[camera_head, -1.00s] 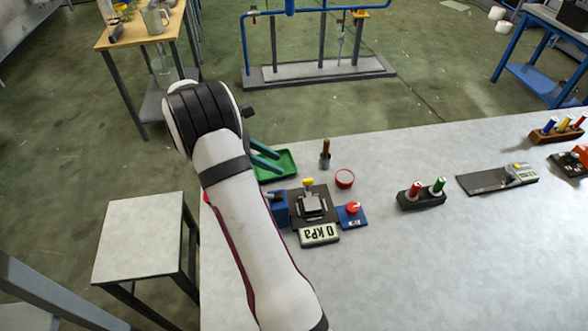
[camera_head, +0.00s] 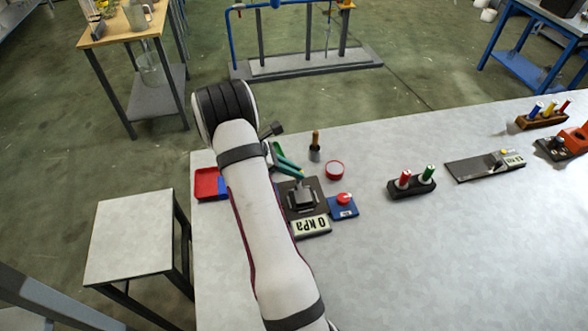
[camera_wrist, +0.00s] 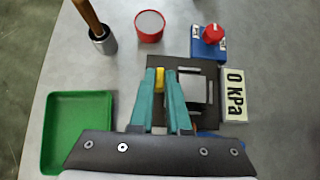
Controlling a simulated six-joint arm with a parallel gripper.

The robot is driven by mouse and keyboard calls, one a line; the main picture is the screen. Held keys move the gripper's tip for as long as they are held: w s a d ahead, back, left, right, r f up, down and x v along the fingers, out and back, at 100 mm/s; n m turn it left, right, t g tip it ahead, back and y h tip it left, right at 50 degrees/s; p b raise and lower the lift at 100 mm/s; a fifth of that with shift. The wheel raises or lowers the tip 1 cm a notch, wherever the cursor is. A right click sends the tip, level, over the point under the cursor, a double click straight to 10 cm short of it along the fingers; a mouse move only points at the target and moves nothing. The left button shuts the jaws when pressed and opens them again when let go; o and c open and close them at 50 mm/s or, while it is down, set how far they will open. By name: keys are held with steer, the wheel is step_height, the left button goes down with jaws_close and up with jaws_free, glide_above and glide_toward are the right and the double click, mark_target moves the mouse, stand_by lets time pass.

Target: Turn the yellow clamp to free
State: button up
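The yellow clamp (camera_wrist: 159,78) is a small upright tab at the edge of a dark base plate with a grey block (camera_wrist: 195,92), in the wrist view. My gripper (camera_wrist: 160,74) has two teal fingers, set apart, with their tips on either side of the yellow clamp. Whether they touch it I cannot tell. In the head view my gripper (camera_head: 303,172) reaches down to the dark plate (camera_head: 316,190) from the left, and the clamp is hidden by the fingers. The display (camera_head: 310,226) in front of the plate reads 0 kPa.
A blue box with a red knob (camera_head: 344,199) stands right of the plate. A red round container (camera_head: 335,170) and a wooden-handled tool in a metal cup (camera_head: 315,147) stand behind. A green tray (camera_wrist: 78,128) and a red tray (camera_head: 207,183) lie left. The table's front right is clear.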

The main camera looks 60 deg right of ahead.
jaws_close()
steer(key=shift+m, duration=0.3)
steer(key=m+y, duration=0.1)
steer(key=m+g+y, duration=0.1)
steer(key=m, duration=0.1)
steer(key=m+g+y, duration=0.1)
steer(key=shift+w+d+m, duration=0.15)
steer(key=shift+d+m, duration=0.1)
steer(key=shift+m, duration=0.05)
steer(key=shift+d+m+g+y, duration=0.15)
steer(key=shift+m+y, duration=0.95)
steer(key=shift+m, duration=0.2)
steer(key=shift+d+m+g+y, duration=0.1)
steer(key=shift+m+g+y, duration=0.05)
steer(key=shift+m+y, duration=1.05)
steer(key=o, duration=0.6)
jaws_free()
